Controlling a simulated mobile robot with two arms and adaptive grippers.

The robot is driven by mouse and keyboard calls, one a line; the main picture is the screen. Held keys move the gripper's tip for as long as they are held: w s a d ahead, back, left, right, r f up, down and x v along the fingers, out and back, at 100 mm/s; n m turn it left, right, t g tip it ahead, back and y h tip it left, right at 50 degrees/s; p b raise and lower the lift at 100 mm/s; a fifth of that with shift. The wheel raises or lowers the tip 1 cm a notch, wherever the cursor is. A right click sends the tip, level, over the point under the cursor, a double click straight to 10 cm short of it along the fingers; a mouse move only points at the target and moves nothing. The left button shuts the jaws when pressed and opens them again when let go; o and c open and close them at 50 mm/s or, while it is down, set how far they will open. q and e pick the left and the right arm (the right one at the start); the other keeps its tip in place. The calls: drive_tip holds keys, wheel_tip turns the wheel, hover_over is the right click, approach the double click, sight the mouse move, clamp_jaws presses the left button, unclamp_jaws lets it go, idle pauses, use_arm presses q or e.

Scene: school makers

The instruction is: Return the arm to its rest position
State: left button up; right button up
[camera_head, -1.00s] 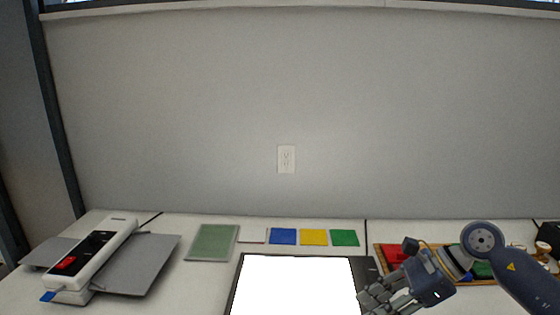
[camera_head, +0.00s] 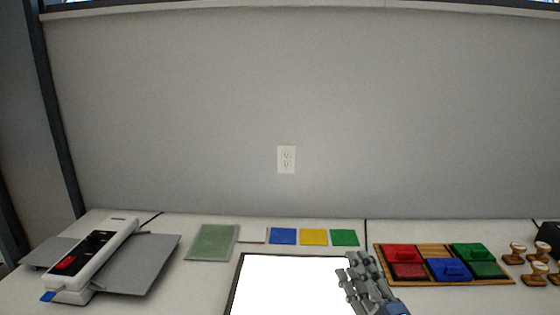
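My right gripper (camera_head: 357,280) is at the bottom of the head view, over the right edge of the bright white panel (camera_head: 290,285). Its grey fingers point up and stand apart with nothing visible between them. Its wrist runs off the bottom edge of the picture. My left gripper and arm do not show.
A laminator-like machine (camera_head: 97,252) stands at the left. Green (camera_head: 344,237), yellow (camera_head: 313,237) and blue (camera_head: 283,236) squares lie behind the panel, beside a green mat (camera_head: 212,242). A wooden tray (camera_head: 433,251) of coloured ink pads and several stamps (camera_head: 516,252) are at right.

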drive_tip(key=s+d+f+m+g+h, duration=0.35)
drive_tip(key=f+m, duration=0.25)
drive_tip(key=f, duration=0.2)
drive_tip(key=s+d+f+m+g+h, duration=0.3)
drive_tip(key=s+f+m+g, duration=0.15)
drive_tip(key=f, duration=0.45)
drive_tip(key=s+a+f+m+g+y, duration=0.1)
drive_tip(key=s+f+m+g, duration=0.4)
drive_tip(key=s, duration=0.6)
drive_tip(key=s+f+m+g, duration=0.1)
drive_tip(key=s+f+g, duration=0.2)
drive_tip(key=s+f, duration=0.5)
drive_tip(key=s+f+g, duration=0.1)
drive_tip(key=s+f, duration=0.2)
drive_tip(key=f, duration=2)
drive_tip(key=s+d+f+g, duration=0.1)
drive_tip(key=s+d+f, duration=0.1)
drive_tip(key=s+f, duration=1.5)
drive_tip(key=shift+s+d+g+p, duration=0.3)
drive_tip(key=shift+s+d+g, duration=0.1)
drive_tip(key=shift+s, duration=0.05)
